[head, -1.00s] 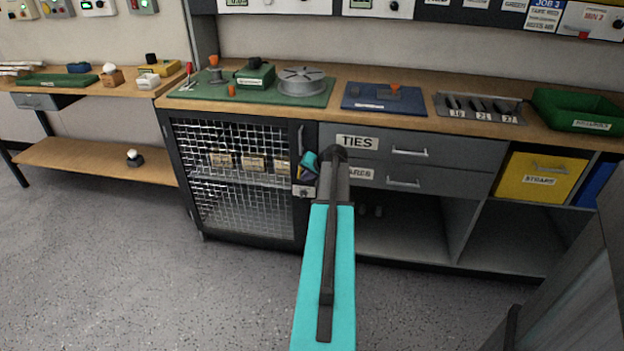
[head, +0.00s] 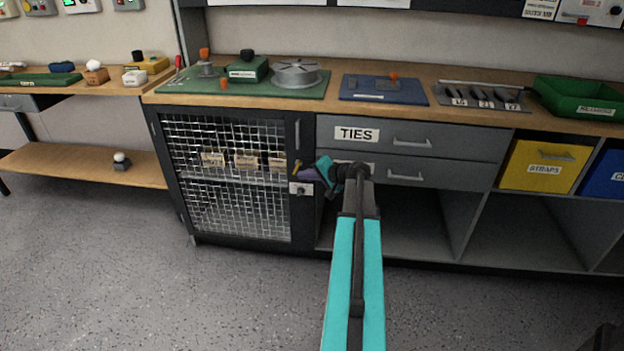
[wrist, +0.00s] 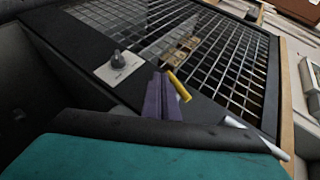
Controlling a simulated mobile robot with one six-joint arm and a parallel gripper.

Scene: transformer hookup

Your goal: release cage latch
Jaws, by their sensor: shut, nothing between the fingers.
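The cage (head: 236,228) is a dark-framed cabinet with a wire mesh door, which looks closed. Its latch (head: 301,188) is a small dark knob on a pale plate at the right edge of the door frame. In the wrist view the latch (wrist: 118,62) shows clearly, with its knob upright on the plate. My gripper (head: 304,172) is just above and beside the latch in the head view, its purple and yellow fingers shut and empty. In the wrist view my gripper (wrist: 172,92) lies right of the latch plate and looks apart from it.
Several labelled boxes (head: 246,160) sit on the shelf behind the mesh. A vertical handle (head: 298,133) is above the latch. The grey TIES drawer (head: 465,146) and open compartments are to the right. The worktop (head: 428,118) runs above. The floor in front is clear.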

